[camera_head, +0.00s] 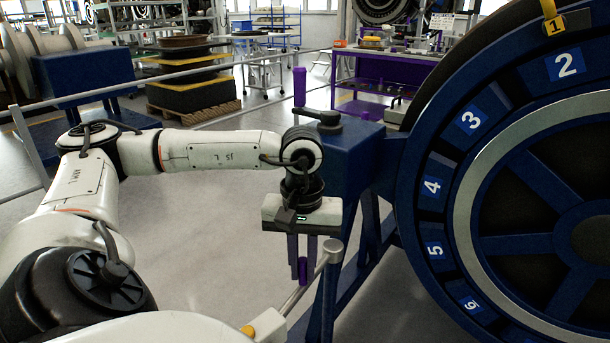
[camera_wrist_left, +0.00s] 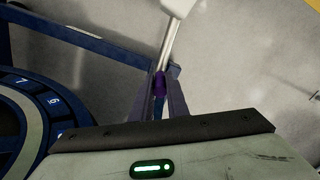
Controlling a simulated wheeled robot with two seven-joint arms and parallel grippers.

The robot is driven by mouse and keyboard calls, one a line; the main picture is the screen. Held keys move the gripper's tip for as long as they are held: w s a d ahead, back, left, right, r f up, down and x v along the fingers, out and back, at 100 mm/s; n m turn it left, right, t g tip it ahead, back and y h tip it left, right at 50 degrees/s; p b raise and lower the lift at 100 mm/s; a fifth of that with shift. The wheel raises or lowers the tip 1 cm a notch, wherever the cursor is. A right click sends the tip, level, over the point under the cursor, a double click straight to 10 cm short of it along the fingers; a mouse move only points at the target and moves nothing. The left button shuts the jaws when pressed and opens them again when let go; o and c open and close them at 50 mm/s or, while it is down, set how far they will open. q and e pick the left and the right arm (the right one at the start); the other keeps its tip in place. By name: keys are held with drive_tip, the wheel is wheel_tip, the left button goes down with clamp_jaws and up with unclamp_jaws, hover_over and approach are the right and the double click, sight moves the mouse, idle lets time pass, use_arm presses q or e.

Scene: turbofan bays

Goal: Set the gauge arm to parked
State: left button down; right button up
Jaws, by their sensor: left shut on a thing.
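A grey metal rod (camera_head: 306,284), which looks like the gauge arm, slopes up to a grey collar (camera_head: 333,250) beside the blue stand. A purple grip (camera_wrist_left: 160,84) on it sits between the fingers of my left gripper (camera_head: 302,268). The left gripper points down and is shut on this grip. In the left wrist view the rod (camera_wrist_left: 170,45) runs away from the grip to a pale block at the top edge. The fingers hide part of the grip. I see no parked mark. My right gripper is out of view.
A large blue wheel with numbered slots (camera_head: 432,187) fills the right side. A blue box (camera_head: 345,150) carries a black lever (camera_head: 322,116) with an upright purple handle (camera_head: 300,87). A grey rail (camera_head: 170,82) crosses behind my arm. Floor left of the gripper is clear.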

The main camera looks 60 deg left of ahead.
use_arm(q)
drive_tip(key=shift+a+r, duration=0.1)
drive_tip(key=shift+a, duration=0.1)
drive_tip(key=c, duration=1.9)
unclamp_jaws()
drive_tip(key=shift+o, duration=0.9)
wheel_tip(320, 180, up, 10)
drive_tip(key=shift+r+p, duration=0.15)
drive_tip(key=shift+p, duration=0.8)
